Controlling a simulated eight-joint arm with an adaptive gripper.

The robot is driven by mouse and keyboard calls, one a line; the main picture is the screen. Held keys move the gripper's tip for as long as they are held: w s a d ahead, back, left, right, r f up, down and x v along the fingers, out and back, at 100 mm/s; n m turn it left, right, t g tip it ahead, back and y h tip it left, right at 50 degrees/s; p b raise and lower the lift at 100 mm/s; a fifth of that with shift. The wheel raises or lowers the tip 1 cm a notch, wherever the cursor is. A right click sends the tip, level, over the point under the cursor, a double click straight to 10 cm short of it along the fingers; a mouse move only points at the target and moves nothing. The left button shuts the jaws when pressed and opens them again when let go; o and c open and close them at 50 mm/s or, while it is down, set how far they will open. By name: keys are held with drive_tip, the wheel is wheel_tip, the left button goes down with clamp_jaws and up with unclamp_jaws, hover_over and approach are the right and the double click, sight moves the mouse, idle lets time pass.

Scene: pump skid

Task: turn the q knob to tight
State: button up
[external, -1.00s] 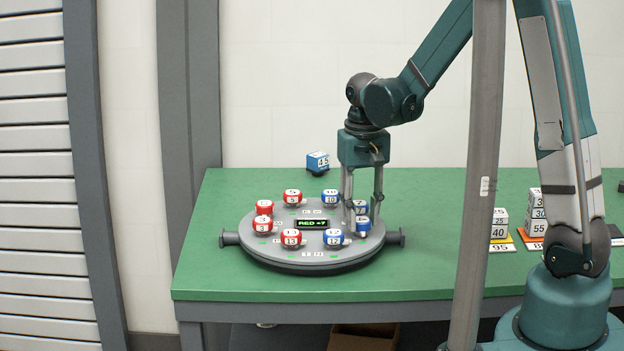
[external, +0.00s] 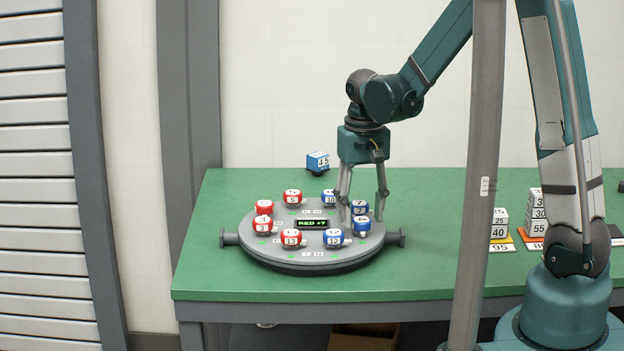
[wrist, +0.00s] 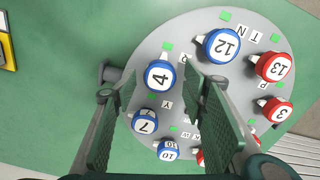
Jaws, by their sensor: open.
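The q knob appears to be the blue knob marked 4 (wrist: 159,75), beside a small label (wrist: 183,58) that seems to read Q. It sits at the right side of the round grey plate in the external view (external: 361,225). My gripper (external: 362,217) is open, with one finger on each side of this knob. In the wrist view the fingertips of my gripper (wrist: 160,80) stand apart from it, left and right. The knob's white pointer aims toward the upper right in the wrist view.
Blue knobs 7 (wrist: 146,121) and 12 (wrist: 221,45) stand close by, with several red knobs (external: 291,237) farther round. A small display (external: 312,224) is mid-plate. A grey post (external: 480,180) stands in front on the right.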

sight(367, 219)
wheel_tip(367, 219, up, 11)
idle(0.7)
drive_tip(key=shift+r, duration=0.1)
drive_tip(key=shift+d, duration=0.1)
drive_tip(key=s+d+r+m+t, duration=0.1)
drive_tip(key=s+d+r+t, duration=0.1)
drive_tip(key=d, duration=1)
drive_tip(key=s+d+r+m+t, duration=0.1)
drive_tip(key=s+d+r, duration=0.3)
drive_tip(key=d, duration=0.8)
drive_tip(key=s+d+r+m+t, duration=0.1)
drive_tip(key=s+d+r+t, duration=0.2)
drive_tip(key=d, duration=0.9)
drive_tip(key=shift+s+d+t, duration=0.15)
drive_tip(key=shift+s+t, duration=0.05)
drive_tip(key=shift+t, duration=0.4)
drive_tip(key=shift+r, duration=0.1)
idle(1.9)
